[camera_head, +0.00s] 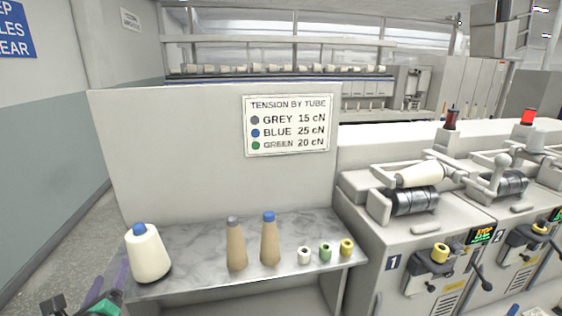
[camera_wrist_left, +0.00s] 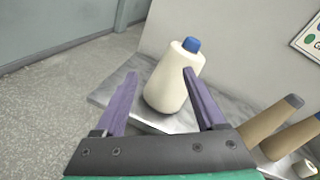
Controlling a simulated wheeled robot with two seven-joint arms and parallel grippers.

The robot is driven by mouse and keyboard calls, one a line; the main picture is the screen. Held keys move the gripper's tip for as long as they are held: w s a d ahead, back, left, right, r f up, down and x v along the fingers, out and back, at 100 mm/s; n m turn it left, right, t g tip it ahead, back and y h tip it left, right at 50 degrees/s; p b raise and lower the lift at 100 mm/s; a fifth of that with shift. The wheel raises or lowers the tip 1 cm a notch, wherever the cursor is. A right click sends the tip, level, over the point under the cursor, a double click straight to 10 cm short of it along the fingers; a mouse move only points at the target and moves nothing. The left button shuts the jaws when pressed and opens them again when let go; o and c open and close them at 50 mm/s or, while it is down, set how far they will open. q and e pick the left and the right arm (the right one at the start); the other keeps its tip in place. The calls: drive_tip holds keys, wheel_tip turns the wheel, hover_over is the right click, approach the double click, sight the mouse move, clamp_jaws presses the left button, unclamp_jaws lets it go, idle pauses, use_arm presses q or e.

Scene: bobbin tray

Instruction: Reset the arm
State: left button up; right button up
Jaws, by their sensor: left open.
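My left gripper (camera_head: 108,287) is at the lower left of the head view, in front of the grey marbled table (camera_head: 190,243). In the left wrist view the gripper (camera_wrist_left: 160,88) is open, its two purple fingers apart. A white cone of yarn with a blue tip (camera_head: 148,254) stands upright at the left end of the table. In the left wrist view the cone (camera_wrist_left: 168,88) shows beyond the fingers, partly behind the right one; nothing appears held. My right gripper is not in view.
Two brown tubes, grey-tipped (camera_head: 236,246) and blue-tipped (camera_head: 269,241), stand mid-table. Small white (camera_head: 304,256), green (camera_head: 325,253) and yellow (camera_head: 346,247) bobbins sit to their right. A panel with a tension sign (camera_head: 288,125) rises behind. Winding machines (camera_head: 400,245) stand at right.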

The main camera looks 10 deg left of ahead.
use_arm(q)
drive_tip(key=s+d+f+n+g, duration=0.3)
drive_tip(key=s+f+n+g, duration=0.3)
drive_tip(key=f+n, duration=0.6)
drive_tip(key=s+d+f+n+g+h, duration=0.3)
drive_tip(key=d+n+h, duration=0.15)
drive_tip(key=d, duration=0.35)
drive_tip(key=s+d+f+n+g+h, duration=0.2)
drive_tip(key=s+d+f+n+h, duration=0.15)
drive_tip(key=d+n, duration=0.4)
wheel_tip(320, 180, down, 22)
drive_tip(key=s+d+m+g, duration=0.1)
drive_tip(key=s, duration=0.1)
drive_tip(key=s+a+f+g, duration=0.1)
drive_tip(key=s+a+f, duration=0.1)
drive_tip(key=s+f, duration=1.3)
drive_tip(key=shift+s+a+f+m+g, duration=0.3)
drive_tip(key=shift+s, duration=0.75)
